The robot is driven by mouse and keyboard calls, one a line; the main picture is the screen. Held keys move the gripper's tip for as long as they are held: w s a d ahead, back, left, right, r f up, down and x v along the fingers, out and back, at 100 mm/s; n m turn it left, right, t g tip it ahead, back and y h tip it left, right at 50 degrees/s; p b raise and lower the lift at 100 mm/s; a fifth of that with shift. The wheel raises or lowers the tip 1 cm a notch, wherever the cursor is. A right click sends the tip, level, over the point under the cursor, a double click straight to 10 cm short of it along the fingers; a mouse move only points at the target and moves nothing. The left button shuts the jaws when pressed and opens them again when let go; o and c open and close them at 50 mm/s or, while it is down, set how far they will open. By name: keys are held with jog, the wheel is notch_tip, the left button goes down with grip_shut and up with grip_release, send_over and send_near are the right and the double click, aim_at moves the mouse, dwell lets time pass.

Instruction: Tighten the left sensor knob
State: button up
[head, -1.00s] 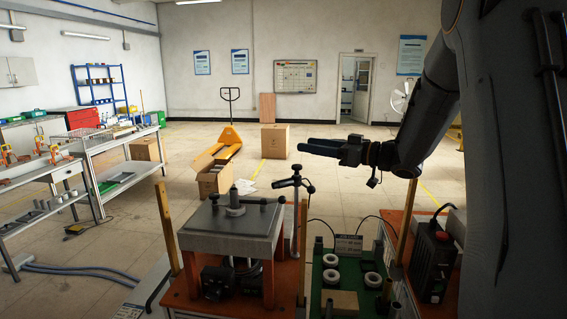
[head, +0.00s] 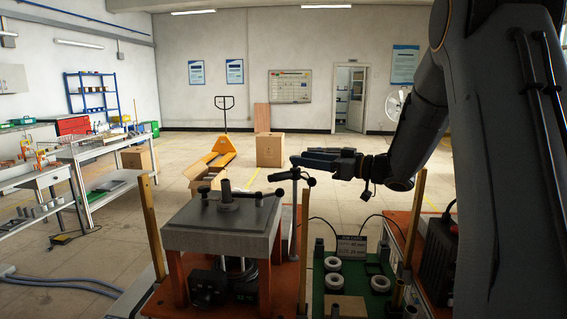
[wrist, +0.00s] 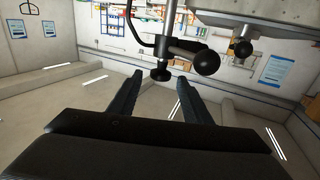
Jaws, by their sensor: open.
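The induction heater has a grey top plate (head: 222,232) with a dark central post (head: 227,198). Behind its right edge a thin stand (head: 295,228) carries a sensor arm with a black ball knob (head: 310,180). I cannot tell for certain which knob is the left sensor knob. My gripper (head: 299,158) is open and empty, just above and behind the sensor arm in the picture. In the wrist view my open fingertips (wrist: 156,79) straddle a small dark knob (wrist: 160,73) in the picture; contact cannot be told. A larger ball knob (wrist: 206,62) is to its right.
A green board (head: 345,303) with several pale rings stands right of the heater. A black box (head: 440,262) is on the red bench at right. Yellowish posts (head: 152,230) rise beside the benches.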

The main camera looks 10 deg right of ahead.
jog(key=p+x, duration=0.2)
jog(key=x, duration=0.5)
jog(key=shift+w+a, duration=0.2)
jog(key=shift+a, duration=0.05)
jog(key=c, duration=1)
